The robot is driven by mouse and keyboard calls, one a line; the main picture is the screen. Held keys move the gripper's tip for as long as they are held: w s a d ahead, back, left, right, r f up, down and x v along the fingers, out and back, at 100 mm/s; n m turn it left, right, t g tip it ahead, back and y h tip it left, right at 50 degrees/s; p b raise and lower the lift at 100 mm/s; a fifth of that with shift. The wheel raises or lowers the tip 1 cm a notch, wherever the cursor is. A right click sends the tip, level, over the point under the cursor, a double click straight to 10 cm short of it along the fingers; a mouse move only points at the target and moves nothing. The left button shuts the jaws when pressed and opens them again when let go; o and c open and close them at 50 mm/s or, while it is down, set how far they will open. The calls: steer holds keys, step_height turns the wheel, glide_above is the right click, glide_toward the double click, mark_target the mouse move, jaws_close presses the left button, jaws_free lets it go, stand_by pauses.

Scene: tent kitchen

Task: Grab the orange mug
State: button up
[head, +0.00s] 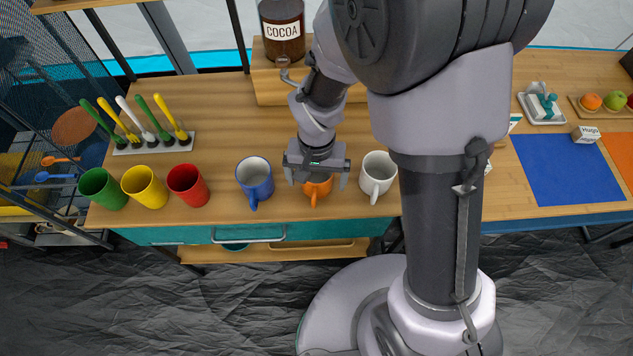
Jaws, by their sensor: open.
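The orange mug (317,190) stands on the wooden counter (225,125) near its front edge, its handle pointing to the front. My gripper (316,180) is above it, pointing down, with its jaws open. One finger shows to the left of the mug and one to the right. The gripper body hides the mug's rim and upper part. I cannot tell whether the fingers touch the mug.
A blue mug (255,181) stands close on the left and a white mug (377,175) close on the right. Red (188,185), yellow (144,187) and green (102,189) cups stand further left. A cocoa jar (283,30) is behind, on a wooden riser.

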steer(key=shift+r, duration=0.1)
steer(key=c, duration=1.5)
